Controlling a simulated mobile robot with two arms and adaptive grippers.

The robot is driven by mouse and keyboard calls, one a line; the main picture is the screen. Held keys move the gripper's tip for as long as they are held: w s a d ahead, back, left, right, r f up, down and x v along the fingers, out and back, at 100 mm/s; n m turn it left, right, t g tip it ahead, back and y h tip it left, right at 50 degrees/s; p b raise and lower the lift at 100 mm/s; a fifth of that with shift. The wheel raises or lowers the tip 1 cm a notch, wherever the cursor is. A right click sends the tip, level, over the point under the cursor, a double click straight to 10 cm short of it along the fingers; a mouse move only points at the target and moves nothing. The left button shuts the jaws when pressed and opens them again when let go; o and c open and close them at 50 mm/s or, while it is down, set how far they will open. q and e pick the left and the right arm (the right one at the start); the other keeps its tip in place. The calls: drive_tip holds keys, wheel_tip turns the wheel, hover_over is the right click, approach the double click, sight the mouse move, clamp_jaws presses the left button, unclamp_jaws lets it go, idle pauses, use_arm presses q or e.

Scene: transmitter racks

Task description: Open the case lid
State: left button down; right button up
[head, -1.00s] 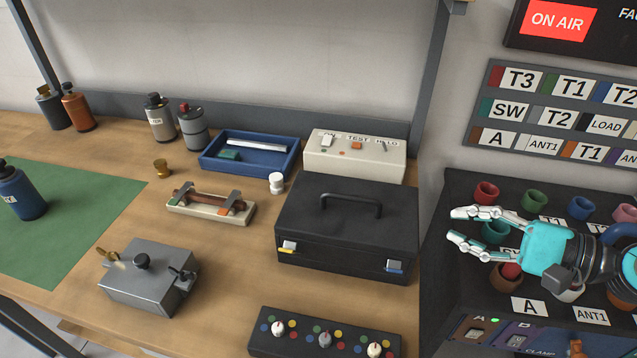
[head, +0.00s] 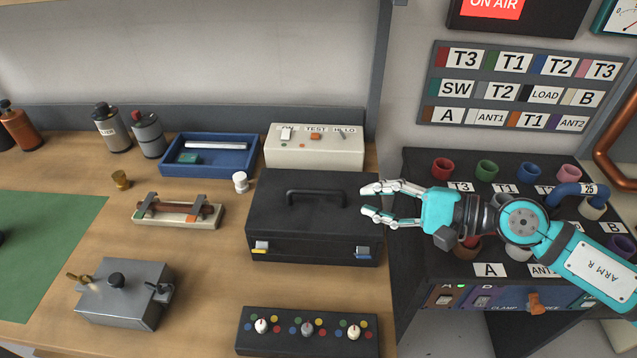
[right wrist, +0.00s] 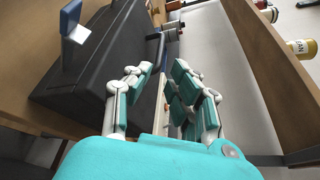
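The black case (head: 275,212) stands on the wooden bench with its lid down. A handle (head: 318,192) is on top. Its front has a left latch (head: 259,247) with yellow on it and a right latch (head: 363,252) with blue on it. My right gripper (head: 367,200) is open and empty, its fingertips by the case's right edge; contact cannot be told. In the right wrist view the case (right wrist: 105,60) lies left of the open fingers (right wrist: 162,85), and the blue-marked latch (right wrist: 76,30) juts from its front. My left gripper is not in view.
A cream switch box (head: 315,150) and a blue tray (head: 210,160) stand behind the case. A black panel with knobs (head: 307,345) lies in front. A grey metal box (head: 120,300) is front left. The socket rack (head: 440,262) stands right, under my right arm.

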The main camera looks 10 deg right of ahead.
sight(322, 191)
drive_tip(key=p+x, duration=0.5)
drive_tip(key=x, duration=0.4)
drive_tip(key=shift+w+a+r, duration=0.1)
drive_tip(key=shift+w+a, duration=0.15)
drive_tip(key=shift+w+a+f, duration=0.35)
drive_tip(key=shift+a, duration=0.25)
clamp_jaws()
